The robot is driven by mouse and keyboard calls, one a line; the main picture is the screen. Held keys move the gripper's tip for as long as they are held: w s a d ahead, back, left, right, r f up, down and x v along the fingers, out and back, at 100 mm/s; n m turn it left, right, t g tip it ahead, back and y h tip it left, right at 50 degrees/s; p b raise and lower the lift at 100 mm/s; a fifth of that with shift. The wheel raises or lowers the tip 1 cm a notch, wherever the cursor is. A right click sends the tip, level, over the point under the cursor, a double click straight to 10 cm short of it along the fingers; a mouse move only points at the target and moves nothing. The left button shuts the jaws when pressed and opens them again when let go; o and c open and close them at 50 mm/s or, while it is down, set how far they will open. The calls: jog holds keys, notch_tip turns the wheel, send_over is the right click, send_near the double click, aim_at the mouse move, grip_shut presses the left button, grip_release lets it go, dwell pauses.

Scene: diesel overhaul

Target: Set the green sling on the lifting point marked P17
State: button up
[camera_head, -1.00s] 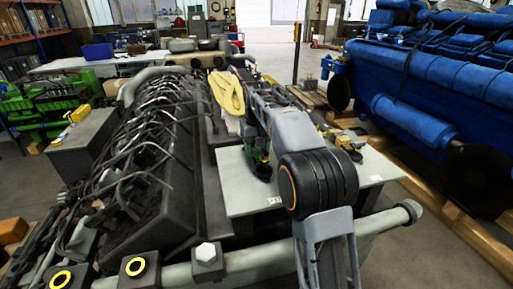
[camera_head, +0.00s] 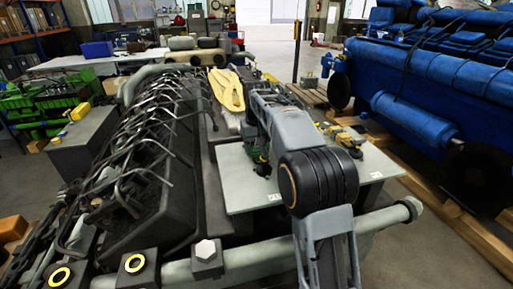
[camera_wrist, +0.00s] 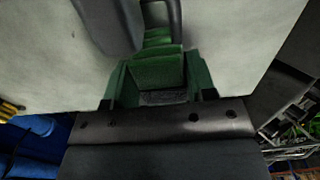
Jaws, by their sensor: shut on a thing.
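My gripper (camera_head: 260,157) points down over the left part of a pale plate (camera_head: 238,181), with dark green parts around it. In the wrist view, a green block-like piece (camera_wrist: 157,70), seemingly the green sling, sits in the middle of my gripper, which is shut on it. Grey rounded parts cover its upper end, so its full shape is hidden. A small white label (camera_head: 275,197) is on the plate's front edge; its text is too small to read surely. I cannot tell whether the green piece touches the plate or any lifting point.
A yellow sling (camera_head: 228,90) lies on the engine top behind the plate. Yellow-and-dark fittings (camera_head: 348,138) stand at the plate's right back. A dark engine with many bent pipes (camera_head: 155,150) is left; a large blue engine (camera_head: 430,85) is right. A grey pipe (camera_head: 250,262) crosses in front.

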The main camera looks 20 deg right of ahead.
jog(key=o, duration=1.2)
notch_tip(320, 180, up, 14)
jog(key=p, duration=0.3)
jog(key=shift+f+p, duration=0.1)
jog(key=shift+p, duration=0.2)
